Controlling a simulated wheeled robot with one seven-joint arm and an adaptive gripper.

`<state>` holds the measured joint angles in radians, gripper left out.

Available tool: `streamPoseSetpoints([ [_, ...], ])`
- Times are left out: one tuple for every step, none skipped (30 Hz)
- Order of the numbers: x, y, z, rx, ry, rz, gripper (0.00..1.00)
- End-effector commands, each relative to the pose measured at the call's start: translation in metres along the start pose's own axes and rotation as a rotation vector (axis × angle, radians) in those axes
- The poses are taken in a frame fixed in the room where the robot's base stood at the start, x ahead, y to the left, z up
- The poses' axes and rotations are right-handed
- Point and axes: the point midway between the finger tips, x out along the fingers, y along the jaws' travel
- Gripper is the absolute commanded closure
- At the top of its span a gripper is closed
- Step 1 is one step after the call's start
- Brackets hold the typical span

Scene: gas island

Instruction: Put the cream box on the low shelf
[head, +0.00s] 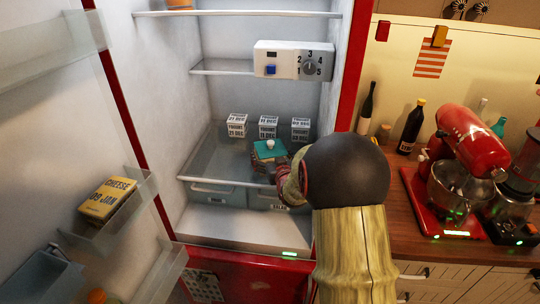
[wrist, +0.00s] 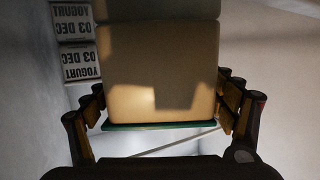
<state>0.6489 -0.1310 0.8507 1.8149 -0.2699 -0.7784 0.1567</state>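The cream box (wrist: 158,75) fills the middle of the wrist view, with a teal edge along its lower side there. In the head view its teal top (head: 268,149) with a white knob shows inside the open fridge, over the low shelf (head: 207,168). My gripper (wrist: 160,103) has its fingers against both sides of the box and appears shut on it. In the head view my arm hides most of the gripper (head: 285,172) and the box's near side. I cannot tell whether the box touches the shelf.
Several white yogurt boxes (head: 268,127) stand behind the cream box on the low shelf. A control unit (head: 293,60) hangs above. The open door holds a yellow cheese box (head: 107,199) at left. Clear shelf room lies left of the cream box. A red mixer (head: 465,145) stands right.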

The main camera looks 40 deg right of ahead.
Motion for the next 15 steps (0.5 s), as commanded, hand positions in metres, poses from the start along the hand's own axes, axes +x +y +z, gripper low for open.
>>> streamPoseSetpoints([
  [0.0,0.0,-0.0001,0.0,0.0,0.0,0.11],
  [0.0,0.0,-0.0001,0.0,0.0,0.0,0.09],
  [0.0,0.0,-0.0001,0.0,0.0,0.0,0.07],
  [0.0,0.0,-0.0001,0.0,0.0,0.0,0.06],
  [0.0,0.0,-0.0001,0.0,0.0,0.0,0.06],
  [0.0,0.0,-0.0001,0.0,0.0,0.0,0.06],
  [0.0,0.0,-0.0001,0.0,0.0,0.0,0.06],
  [0.0,0.0,-0.0001,0.0,0.0,0.0,0.06],
  [0.0,0.0,-0.0001,0.0,0.0,0.0,0.06],
  [0.0,0.0,-0.0001,0.0,0.0,0.0,0.06],
  [0.0,0.0,0.0,0.0,0.0,0.0,0.06],
  [0.0,0.0,-0.0002,0.0,0.0,0.0,0.06],
  [-0.0001,0.0,-0.0006,0.0,0.0,0.0,0.06],
  [-0.0002,0.0,-0.0012,0.0,0.0,0.0,0.06],
  [-0.0005,-0.0001,-0.0027,0.0,0.0,0.0,0.06],
])
